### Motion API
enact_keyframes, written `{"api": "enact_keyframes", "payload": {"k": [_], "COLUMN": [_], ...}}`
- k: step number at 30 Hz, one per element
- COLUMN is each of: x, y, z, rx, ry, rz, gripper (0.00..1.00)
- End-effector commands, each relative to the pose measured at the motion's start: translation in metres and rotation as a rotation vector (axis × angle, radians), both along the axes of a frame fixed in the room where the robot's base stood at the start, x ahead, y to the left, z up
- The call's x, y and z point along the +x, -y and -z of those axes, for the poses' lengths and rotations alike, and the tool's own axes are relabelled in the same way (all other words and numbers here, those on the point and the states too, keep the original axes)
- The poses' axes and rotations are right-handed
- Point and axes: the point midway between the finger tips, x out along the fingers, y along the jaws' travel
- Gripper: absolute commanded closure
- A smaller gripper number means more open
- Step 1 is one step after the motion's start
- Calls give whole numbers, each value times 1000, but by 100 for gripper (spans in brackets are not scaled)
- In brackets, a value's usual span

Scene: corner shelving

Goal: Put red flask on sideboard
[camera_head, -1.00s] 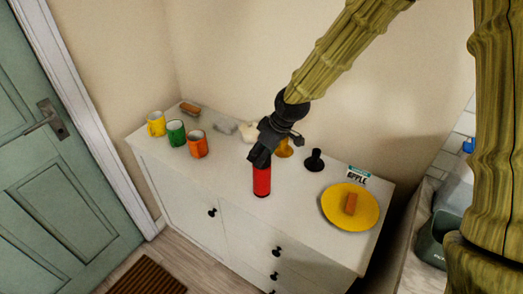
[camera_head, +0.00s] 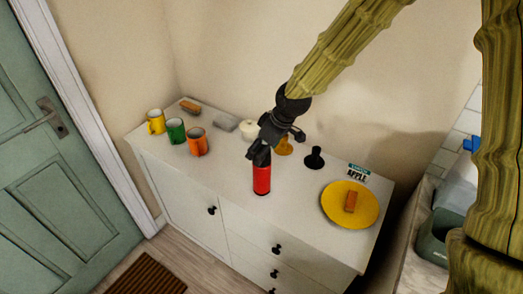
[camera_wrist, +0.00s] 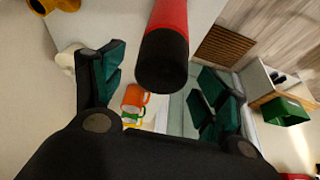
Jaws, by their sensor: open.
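The red flask (camera_head: 262,178) stands upright on the white sideboard (camera_head: 235,205), near the middle of its front edge. My gripper (camera_head: 259,154) is at the flask's top, which it partly hides in the head view. In the wrist view the flask (camera_wrist: 167,50) shows its black cap and red body between and beyond the spread fingers of my gripper (camera_wrist: 160,92). The fingers are open, with a visible gap on both sides of the cap.
Yellow, green and orange mugs (camera_head: 197,142) stand at the sideboard's left. A yellow plate (camera_head: 334,211) with a brown block is at the right, near a black stamp-like object (camera_head: 314,158) and an apple-labelled box (camera_head: 357,172). Several small items sit along the back.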

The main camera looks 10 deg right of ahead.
Motion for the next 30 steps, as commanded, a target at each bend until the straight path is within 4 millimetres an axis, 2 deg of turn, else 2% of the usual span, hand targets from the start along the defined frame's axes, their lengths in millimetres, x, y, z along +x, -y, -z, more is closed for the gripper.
{"api": "enact_keyframes", "payload": {"k": [21, 30], "x": [-23, -29], "y": [23, 30], "z": [-80, -101], "rx": [2, 2], "ry": [3, 1], "rz": [0, 1], "gripper": [27, 27]}}
